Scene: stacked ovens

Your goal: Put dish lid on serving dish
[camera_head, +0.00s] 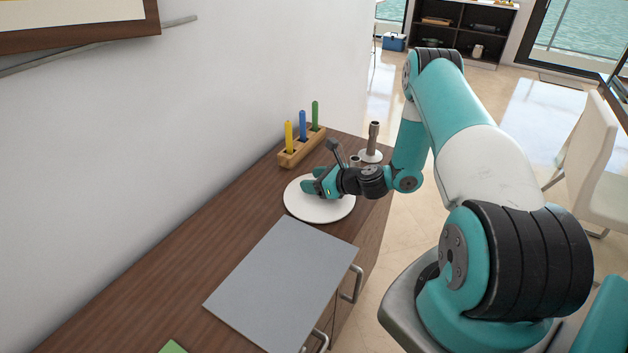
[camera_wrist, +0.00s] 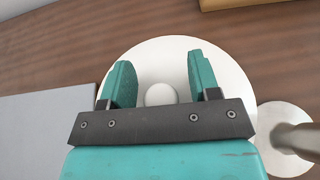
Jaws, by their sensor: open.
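A round white serving dish (camera_head: 322,214) lies flat on the wooden cabinet top, and its broad rim also shows in the wrist view (camera_wrist: 237,82). The white dish lid (camera_wrist: 158,72) is in the middle of the dish, with its round knob (camera_wrist: 160,94) standing out. My gripper (camera_head: 314,181) is over the dish. In the wrist view its two teal fingers (camera_wrist: 158,62) are apart, one on each side of the knob, with a visible gap to each. My gripper hides part of the lid and dish in the head view. I cannot tell how the lid's edge sits.
A grey board (camera_head: 285,285) lies beside the dish toward the front. A wooden block with yellow, blue and green sticks (camera_head: 302,146) stands behind near the wall. A white-based post (camera_head: 372,153) stands close on the right. Bare wood (camera_head: 190,270) lies at left.

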